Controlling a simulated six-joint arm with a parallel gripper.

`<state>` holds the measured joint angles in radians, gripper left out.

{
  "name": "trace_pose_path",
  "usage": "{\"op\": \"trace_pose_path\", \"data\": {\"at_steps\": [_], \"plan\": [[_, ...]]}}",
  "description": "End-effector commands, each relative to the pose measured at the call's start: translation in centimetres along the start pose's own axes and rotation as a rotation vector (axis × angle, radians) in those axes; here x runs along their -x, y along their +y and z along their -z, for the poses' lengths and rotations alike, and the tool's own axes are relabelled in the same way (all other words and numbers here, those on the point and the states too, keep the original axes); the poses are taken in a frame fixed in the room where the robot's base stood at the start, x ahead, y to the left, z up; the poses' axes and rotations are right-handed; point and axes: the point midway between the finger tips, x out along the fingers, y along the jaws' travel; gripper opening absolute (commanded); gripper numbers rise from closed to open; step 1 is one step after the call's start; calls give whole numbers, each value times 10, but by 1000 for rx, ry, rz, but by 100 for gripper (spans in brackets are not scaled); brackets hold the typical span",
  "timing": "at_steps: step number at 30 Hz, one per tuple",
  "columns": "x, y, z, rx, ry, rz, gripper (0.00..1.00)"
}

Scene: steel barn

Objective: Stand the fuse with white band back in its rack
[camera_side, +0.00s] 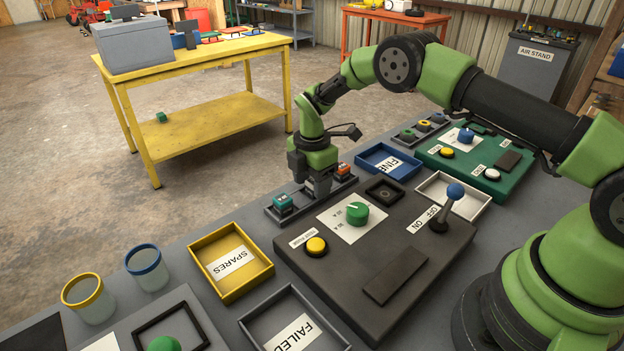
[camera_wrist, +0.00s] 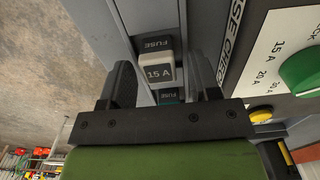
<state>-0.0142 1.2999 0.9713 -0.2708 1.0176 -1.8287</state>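The fuse with a white band (camera_wrist: 157,72), marked 15 A, shows in the wrist view within the rack's channel, between my finger lines. My gripper (camera_side: 318,188) points down over the middle of the dark fuse rack (camera_side: 270,213). Its fingers (camera_wrist: 161,80) are apart, with gaps visible on both sides of the white-banded fuse. In the side view the fingers largely hide this fuse, and I cannot tell how deep it sits. A teal fuse (camera_side: 283,202) stands at the rack's near left end, and an orange-red fuse (camera_side: 344,169) at its far end.
The dark fuse-check panel (camera_side: 400,255) has a green knob (camera_side: 357,213), a yellow button (camera_side: 317,245) and a blue-topped lever (camera_side: 455,191). A yellow SPARES tray (camera_side: 262,284), a grey FAILED tray (camera_side: 247,325) and a blue FINE tray (camera_side: 371,171) stand nearby.

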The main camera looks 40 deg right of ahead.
Motion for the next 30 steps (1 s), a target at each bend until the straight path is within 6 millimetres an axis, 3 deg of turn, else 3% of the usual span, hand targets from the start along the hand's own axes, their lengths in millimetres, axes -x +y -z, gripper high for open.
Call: {"op": "trace_pose_path", "data": {"at_steps": [11, 24, 30], "plan": [[9, 1, 0, 1, -1, -2, 56], [98, 0, 0, 1, 0, -5, 56], [120, 0, 0, 1, -1, -1, 56]]}}
